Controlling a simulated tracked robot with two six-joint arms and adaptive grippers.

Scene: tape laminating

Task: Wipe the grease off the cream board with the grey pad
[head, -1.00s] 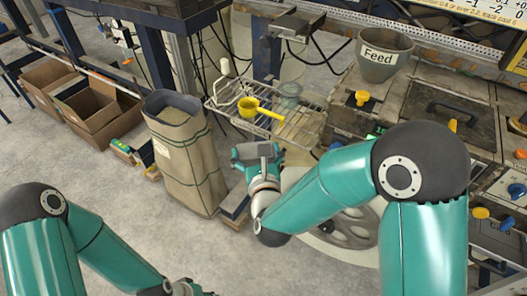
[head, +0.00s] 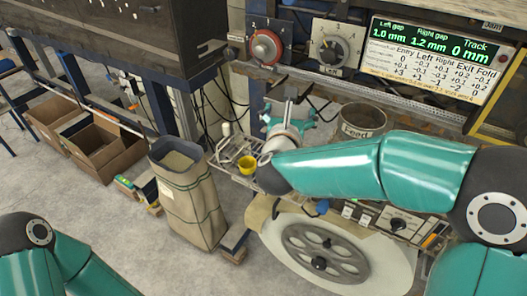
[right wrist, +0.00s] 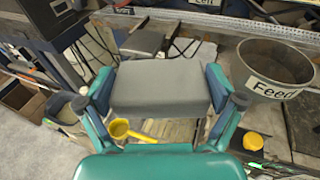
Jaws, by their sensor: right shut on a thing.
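The grey pad (right wrist: 162,86) is gripped between the two teal fingers of my right gripper (right wrist: 160,92) in the right wrist view. It is a thick, flat block with its broad face towards the camera. In the head view my right gripper (head: 288,118) is in front of the machine, beyond the wire rack and left of the Feed pot; the pad is hard to make out there. I cannot identify the cream board or any grease in either view. My left gripper is outside the head view; only part of that arm shows at lower left.
The Feed pot (head: 363,122) stands right of my right gripper. A yellow scoop (head: 247,164) lies on the wire rack (head: 226,152). Knobs (head: 266,46) and a display (head: 438,55) are above. A sack (head: 187,190) and a large reel (head: 325,254) stand below.

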